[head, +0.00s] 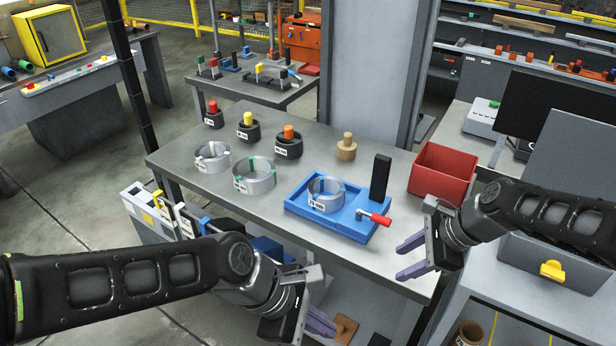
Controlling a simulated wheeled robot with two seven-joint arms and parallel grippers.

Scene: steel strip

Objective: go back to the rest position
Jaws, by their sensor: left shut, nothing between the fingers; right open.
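My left gripper (320,322) is at the bottom middle, in front of the steel table's (290,225) near edge. Its purple fingers are together and empty. My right gripper (412,257) is over the table's right front edge, with its two purple fingers apart and nothing between them. It is apart from the blue fixture (298,208), which lies to its left on the table. A steel ring (326,194) with a white label sits in the fixture. A red-handled clamp (375,218) is at the fixture's right side.
Two more rings (213,157) (254,176) stand left of the fixture. Several dark holders with coloured knobs (248,125) and a wooden knob (346,146) stand behind. A black upright block (380,178) and a red bin (443,174) are on the right. A steel column (365,70) rises behind.

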